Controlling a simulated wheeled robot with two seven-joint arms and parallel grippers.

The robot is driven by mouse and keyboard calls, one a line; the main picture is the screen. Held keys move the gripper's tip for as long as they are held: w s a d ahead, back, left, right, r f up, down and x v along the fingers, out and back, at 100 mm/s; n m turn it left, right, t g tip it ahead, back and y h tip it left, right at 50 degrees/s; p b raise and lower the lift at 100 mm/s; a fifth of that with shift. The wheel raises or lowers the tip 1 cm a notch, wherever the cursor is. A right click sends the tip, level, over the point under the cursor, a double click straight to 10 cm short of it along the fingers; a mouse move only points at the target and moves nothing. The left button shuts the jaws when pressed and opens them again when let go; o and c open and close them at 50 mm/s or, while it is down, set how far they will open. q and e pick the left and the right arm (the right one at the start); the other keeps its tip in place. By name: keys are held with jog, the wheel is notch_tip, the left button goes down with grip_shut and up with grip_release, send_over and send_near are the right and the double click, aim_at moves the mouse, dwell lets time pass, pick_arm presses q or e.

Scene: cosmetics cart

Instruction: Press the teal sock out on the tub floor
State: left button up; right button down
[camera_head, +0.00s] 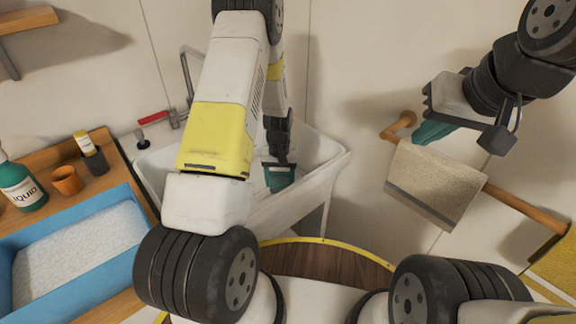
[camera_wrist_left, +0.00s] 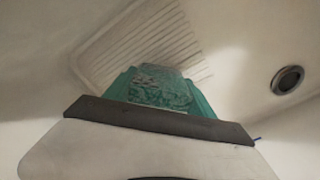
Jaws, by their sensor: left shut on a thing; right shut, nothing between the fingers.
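The white tub (camera_head: 322,165) stands against the wall behind my left arm; its pale floor with a ribbed panel (camera_wrist_left: 120,38) shows in the left wrist view. My left gripper (camera_head: 280,178) points down inside the tub, its teal fingers low near the floor. It is shut on a mottled, crumpled teal piece, the sock (camera_wrist_left: 160,90), seen between the fingers in the left wrist view. Sock and fingers have similar colours, so the sock's edges and its contact with the floor are hard to tell. My right gripper (camera_head: 433,131) is shut and empty, raised by the wall.
A dark round drain (camera_wrist_left: 287,80) lies right of the ribbed panel. A beige towel (camera_head: 435,185) hangs on a wooden rail near my right gripper. A tap (camera_head: 186,75) stands behind the tub. A blue tray (camera_head: 110,200), a green bottle (camera_head: 20,187) and an orange cup (camera_head: 67,180) crowd the left counter.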

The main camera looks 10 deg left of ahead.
pick_arm(q)
jog(key=shift+r, duration=6.6)
